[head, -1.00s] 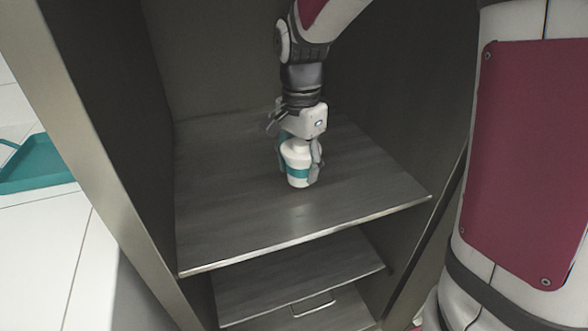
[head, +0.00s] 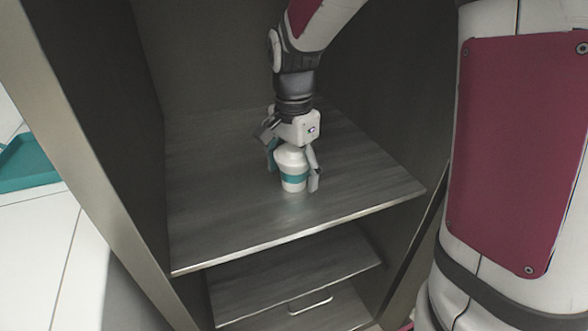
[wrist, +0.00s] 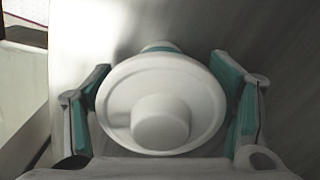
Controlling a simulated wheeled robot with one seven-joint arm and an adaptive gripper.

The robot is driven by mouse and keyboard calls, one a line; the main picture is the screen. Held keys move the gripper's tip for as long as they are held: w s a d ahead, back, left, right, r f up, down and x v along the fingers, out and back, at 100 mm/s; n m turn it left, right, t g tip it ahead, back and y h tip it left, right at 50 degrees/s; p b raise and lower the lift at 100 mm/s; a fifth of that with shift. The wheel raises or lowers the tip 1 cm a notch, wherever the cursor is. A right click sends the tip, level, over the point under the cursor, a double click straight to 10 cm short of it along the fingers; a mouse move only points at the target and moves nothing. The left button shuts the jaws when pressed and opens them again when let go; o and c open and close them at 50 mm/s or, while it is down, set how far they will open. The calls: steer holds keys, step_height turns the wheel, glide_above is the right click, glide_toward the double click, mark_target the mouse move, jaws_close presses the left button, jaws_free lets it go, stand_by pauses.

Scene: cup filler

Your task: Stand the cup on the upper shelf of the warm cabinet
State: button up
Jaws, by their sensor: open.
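The cup (head: 292,168) is white with a teal band and a lid. It stands upright on the upper shelf (head: 225,230) of the warm cabinet (head: 95,140). My gripper (head: 293,182) comes down over the cup from above, with one finger on each side. The fingers are spread, with a gap between them and the cup. In the wrist view the cup's white lid (wrist: 162,100) lies between the teal-padded fingers and touches neither visibly. The lid hides most of the cup's body there.
A lower shelf (head: 290,270) lies beneath, with a drawer handle (head: 310,302) below it. The cabinet's side walls rise left and right of my arm. The upper shelf is bare around the cup. A teal tray (head: 25,165) sits outside at the left.

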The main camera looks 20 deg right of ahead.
mark_target(295, 149)
step_height(295, 149, up, 8)
steer(key=shift+f+p, duration=0.15)
steer(key=shift+p, duration=1.05)
steer(key=shift+s, duration=0.15)
steer(key=s+r+n, duration=0.1)
steer(key=s+n, duration=0.5)
steer(key=s, duration=0.8)
steer(key=s+r+n+t, duration=0.1)
steer(key=s+n, duration=0.6)
steer(key=s, duration=0.8)
steer(key=shift+d+r, duration=0.35)
steer(key=shift+d, duration=0.05)
steer(key=shift+w, duration=0.1)
step_height(295, 149, up, 21)
steer(key=t+p, duration=0.3)
steer(key=p, duration=1.5)
steer(key=shift+a+f+p, duration=0.15)
steer(key=shift+a+p, duration=0.1)
steer(key=shift+p, duration=0.15)
